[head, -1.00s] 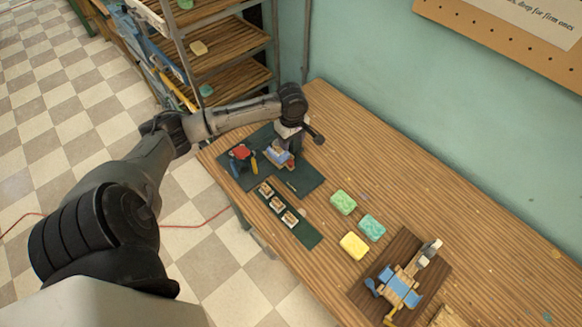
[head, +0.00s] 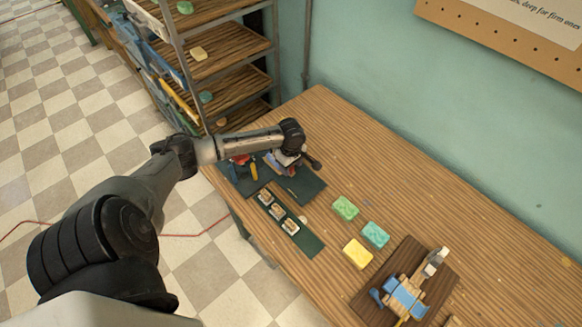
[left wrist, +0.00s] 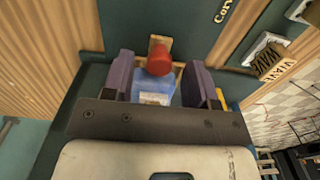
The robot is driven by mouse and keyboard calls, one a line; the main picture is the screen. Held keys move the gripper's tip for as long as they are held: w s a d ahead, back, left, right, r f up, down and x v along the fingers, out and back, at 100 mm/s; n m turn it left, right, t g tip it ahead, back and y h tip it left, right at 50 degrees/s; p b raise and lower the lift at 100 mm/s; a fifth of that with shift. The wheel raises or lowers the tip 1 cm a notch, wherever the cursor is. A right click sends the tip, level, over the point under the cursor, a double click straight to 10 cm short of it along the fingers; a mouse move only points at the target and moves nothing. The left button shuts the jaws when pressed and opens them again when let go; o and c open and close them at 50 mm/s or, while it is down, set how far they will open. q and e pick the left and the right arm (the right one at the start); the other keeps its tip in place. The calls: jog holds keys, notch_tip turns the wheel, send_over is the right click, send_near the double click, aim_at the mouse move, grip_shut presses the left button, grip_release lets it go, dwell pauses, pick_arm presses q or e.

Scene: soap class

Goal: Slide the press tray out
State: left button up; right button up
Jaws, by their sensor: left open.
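My left gripper (head: 281,167) is over the far-left end of the table, at the dark green mat (head: 305,187). In the left wrist view its two purple fingers (left wrist: 159,72) are open. Between them show a blue block (left wrist: 152,88) and a red knob (left wrist: 160,60) on a light wooden piece. These seem to be part of the press and its tray, but the gripper hides most of it. I cannot tell whether the fingers touch it. A red and yellow item (head: 240,160) stands just left, partly behind my forearm. My right gripper is not in view.
Several wooden stamps (head: 277,211) lie on a green strip. Green (head: 345,207), teal (head: 375,235) and yellow (head: 357,253) soaps lie in mid-table. A dark board (head: 435,270) with a blue and wooden device is at the front right. A shelf rack (head: 225,70) stands behind left.

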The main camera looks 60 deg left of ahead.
pick_arm(q)
jog(key=shift+f, duration=0.35)
jog(key=shift+c, duration=0.5)
grip_shut()
